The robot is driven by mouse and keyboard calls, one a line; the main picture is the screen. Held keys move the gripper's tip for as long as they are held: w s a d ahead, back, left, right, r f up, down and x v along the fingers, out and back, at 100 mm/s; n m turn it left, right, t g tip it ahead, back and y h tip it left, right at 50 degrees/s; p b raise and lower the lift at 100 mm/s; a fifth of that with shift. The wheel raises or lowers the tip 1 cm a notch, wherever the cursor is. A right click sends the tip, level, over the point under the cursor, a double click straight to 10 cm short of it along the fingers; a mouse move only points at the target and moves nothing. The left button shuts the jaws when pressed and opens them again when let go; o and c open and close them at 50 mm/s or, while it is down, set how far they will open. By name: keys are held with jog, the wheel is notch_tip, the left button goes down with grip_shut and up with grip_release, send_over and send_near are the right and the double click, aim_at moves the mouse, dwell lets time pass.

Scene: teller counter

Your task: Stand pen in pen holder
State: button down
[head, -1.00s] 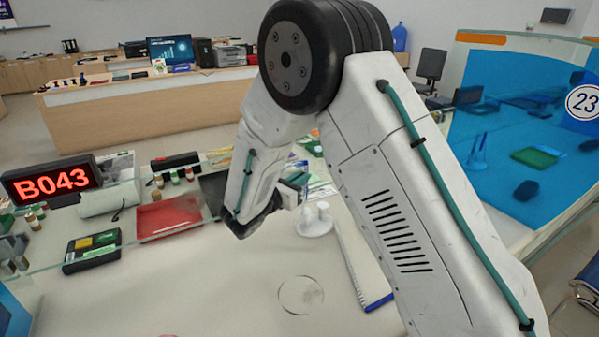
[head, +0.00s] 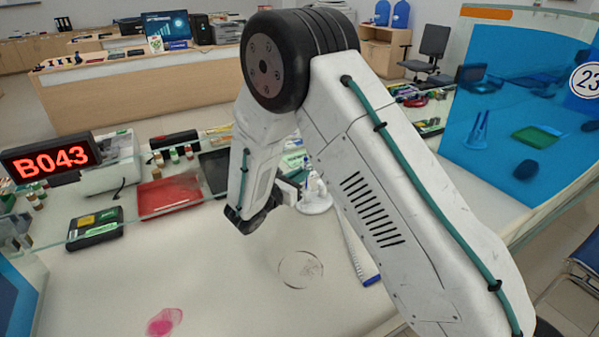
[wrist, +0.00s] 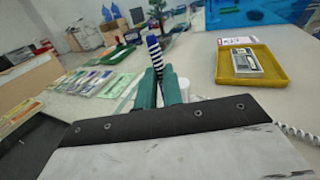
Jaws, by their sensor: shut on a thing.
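The pen (wrist: 155,57), with blue and white stripes, stands up between the green fingertips of my gripper (wrist: 160,88) in the wrist view. My gripper is shut on it, and the fingers hide its lower part. In the head view, my gripper (head: 289,188) is beside the white pen holder (head: 315,207), which has a round base on the counter. A blue and white piece, likely the pen, shows just above the holder. A white cylinder (wrist: 184,86), likely part of the holder, shows just right of the fingers. I cannot tell whether the pen touches the holder.
A red tray (head: 168,192) and a black box (head: 95,229) lie to the left, behind a glass edge. A yellow tray (wrist: 250,80) holds a bundle of notes in the wrist view. The front counter is mostly clear.

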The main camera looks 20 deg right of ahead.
jog(key=c, duration=1.5)
grip_release()
jog(key=shift+o, duration=0.2)
jog(key=shift+a, duration=0.1)
jog(key=v, duration=0.7)
jog(key=shift+s+a, duration=0.2)
jog(key=shift+a, duration=0.05)
